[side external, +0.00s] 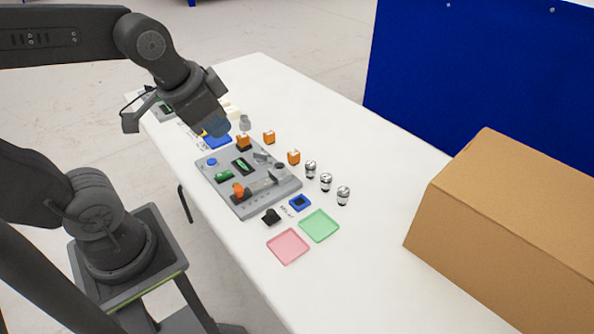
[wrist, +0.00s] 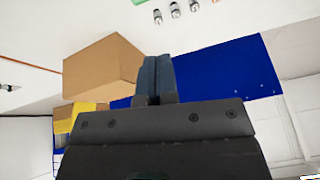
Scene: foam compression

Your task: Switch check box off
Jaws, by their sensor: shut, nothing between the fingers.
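A dark device with a green patch (side external: 165,108) stands at the far left end of the table, partly hidden behind my arm. It may be the check box; its switch cannot be made out. A grey board (side external: 240,208) with green, orange and dark parts on it lies mid-table. My gripper (side external: 217,127) is above the table near the board's far edge, by a blue item. Its bluish fingers are shut and empty. In the wrist view the fingers (wrist: 156,78) are together and point toward the cardboard box and blue panel, with no check box in sight.
Orange blocks (side external: 293,157) and silver cylinders (side external: 326,182) stand right of the board. A pink tray (side external: 288,246) and green tray (side external: 319,226) lie in front. A large cardboard box (side external: 500,210) and blue panel (side external: 480,75) are at the right.

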